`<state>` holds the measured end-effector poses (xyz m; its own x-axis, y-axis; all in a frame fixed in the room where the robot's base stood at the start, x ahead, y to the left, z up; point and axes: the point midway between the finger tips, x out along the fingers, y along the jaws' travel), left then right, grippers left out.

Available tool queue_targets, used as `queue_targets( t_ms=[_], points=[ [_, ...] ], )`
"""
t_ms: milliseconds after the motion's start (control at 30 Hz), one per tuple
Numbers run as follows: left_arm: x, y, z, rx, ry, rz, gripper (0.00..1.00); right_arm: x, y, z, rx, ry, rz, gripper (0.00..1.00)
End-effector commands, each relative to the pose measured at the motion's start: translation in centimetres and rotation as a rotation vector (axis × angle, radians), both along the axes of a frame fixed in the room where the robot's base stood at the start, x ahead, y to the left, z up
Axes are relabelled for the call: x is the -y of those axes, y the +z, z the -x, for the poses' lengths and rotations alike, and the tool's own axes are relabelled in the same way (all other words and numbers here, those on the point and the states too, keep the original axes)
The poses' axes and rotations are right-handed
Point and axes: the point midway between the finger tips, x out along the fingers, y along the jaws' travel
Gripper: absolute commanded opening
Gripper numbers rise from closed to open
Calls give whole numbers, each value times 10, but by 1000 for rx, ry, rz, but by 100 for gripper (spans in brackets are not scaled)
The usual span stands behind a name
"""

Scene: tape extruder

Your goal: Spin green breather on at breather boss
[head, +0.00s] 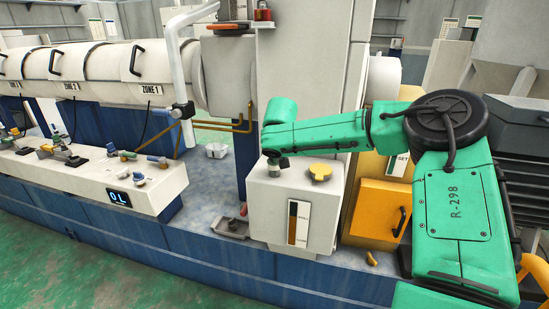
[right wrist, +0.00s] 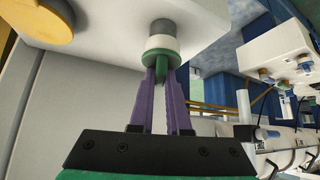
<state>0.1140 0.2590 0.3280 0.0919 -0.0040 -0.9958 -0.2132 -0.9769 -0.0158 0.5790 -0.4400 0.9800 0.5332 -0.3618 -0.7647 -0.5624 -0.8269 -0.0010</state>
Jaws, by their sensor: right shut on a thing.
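My right gripper (head: 277,155) reaches in from the right and points down over the top of a white box (head: 264,205). In the right wrist view its purple fingers (right wrist: 160,85) are shut on the green breather (right wrist: 158,58). The breather has a white band, and a grey cylinder, apparently the breather boss (right wrist: 162,27), lines up with it at the box face. The breather looks upright against the boss; I cannot tell whether the threads are engaged. In the head view the small parts at the fingertips are hard to separate. My left gripper is out of view.
A yellow cap (head: 320,172) sits on the same box top, right of the boss. A yellow cabinet (head: 378,208) stands to the right. A console with several fittings (head: 85,180) is at the left. A small grey tray (head: 230,229) lies left of the box.

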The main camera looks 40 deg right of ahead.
Motion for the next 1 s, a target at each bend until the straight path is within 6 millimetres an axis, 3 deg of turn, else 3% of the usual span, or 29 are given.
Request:
queue_targets(
  t_ms=[167, 433, 500, 533, 600, 1000],
  points=[
    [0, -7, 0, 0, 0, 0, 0, 0, -2, 0, -3, -166, 4, 0],
    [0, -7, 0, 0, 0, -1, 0, 0, 0, -1, -2, -203, 2, 0],
    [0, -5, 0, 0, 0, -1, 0, -1, 0, -2, -4, -328, 9, 0],
    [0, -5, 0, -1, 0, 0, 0, 0, 0, 0, -3, -348, 4, 22],
    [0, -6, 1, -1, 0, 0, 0, 1, 0, 0, -1, -342, 0, 49],
    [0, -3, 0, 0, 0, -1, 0, -3, 6, 2, 0, -336, -1, 50]
  ],
)
